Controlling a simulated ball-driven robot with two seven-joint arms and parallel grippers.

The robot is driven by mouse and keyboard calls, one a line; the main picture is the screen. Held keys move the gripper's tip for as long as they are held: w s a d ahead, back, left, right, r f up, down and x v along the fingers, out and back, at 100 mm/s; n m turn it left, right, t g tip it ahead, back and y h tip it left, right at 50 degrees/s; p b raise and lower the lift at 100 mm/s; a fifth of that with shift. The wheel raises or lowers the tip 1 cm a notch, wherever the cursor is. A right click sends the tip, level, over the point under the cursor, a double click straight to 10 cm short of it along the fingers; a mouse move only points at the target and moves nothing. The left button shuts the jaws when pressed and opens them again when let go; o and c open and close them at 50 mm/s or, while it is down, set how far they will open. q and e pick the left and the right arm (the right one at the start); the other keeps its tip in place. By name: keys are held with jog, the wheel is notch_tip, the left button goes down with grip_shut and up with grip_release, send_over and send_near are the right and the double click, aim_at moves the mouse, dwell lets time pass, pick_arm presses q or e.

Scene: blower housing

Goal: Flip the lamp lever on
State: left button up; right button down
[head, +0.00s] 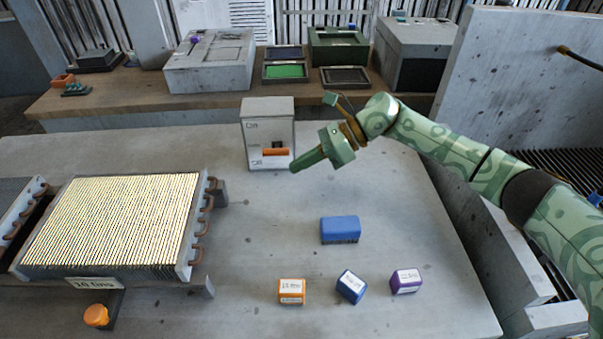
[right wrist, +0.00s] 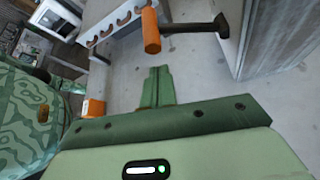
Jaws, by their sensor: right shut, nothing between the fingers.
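The lamp switch is a light grey box (head: 252,115) marked On at the top and Off at the bottom. Its lever has an orange handle (head: 276,152), which sits low, just above the Off mark. In the right wrist view the orange handle (right wrist: 151,31) stands out from the box on a dark stem (right wrist: 196,28). My right gripper (head: 295,168) is shut and empty. It is just right of and below the handle, with its fingers pointing down-left. In the right wrist view its fingertips (right wrist: 157,72) are apart from the handle. My left gripper is out of view.
A finned coil block (head: 112,222) with copper bends stands on the left. A blue box (head: 340,229) and orange (head: 292,291), blue (head: 351,286) and purple (head: 406,280) labelled blocks lie in front. A grey wall (head: 525,80) rises at right. The table between coil and blocks is clear.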

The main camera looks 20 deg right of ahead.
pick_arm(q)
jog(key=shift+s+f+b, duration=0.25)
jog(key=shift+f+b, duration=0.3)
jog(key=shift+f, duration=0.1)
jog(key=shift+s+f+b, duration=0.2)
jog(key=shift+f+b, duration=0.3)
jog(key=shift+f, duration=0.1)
pick_arm(e)
jog(key=shift+w+r+m+g+y, duration=0.3)
jog(key=shift+r+m+g, duration=0.3)
jog(key=shift+r+m, duration=0.15)
jog(key=shift+d+r, duration=0.1)
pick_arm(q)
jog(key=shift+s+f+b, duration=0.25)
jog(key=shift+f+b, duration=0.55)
pick_arm(e)
jog(key=v, duration=1.6)
jog(key=shift+w, duration=0.15)
jog(key=shift+d+r, duration=0.1)
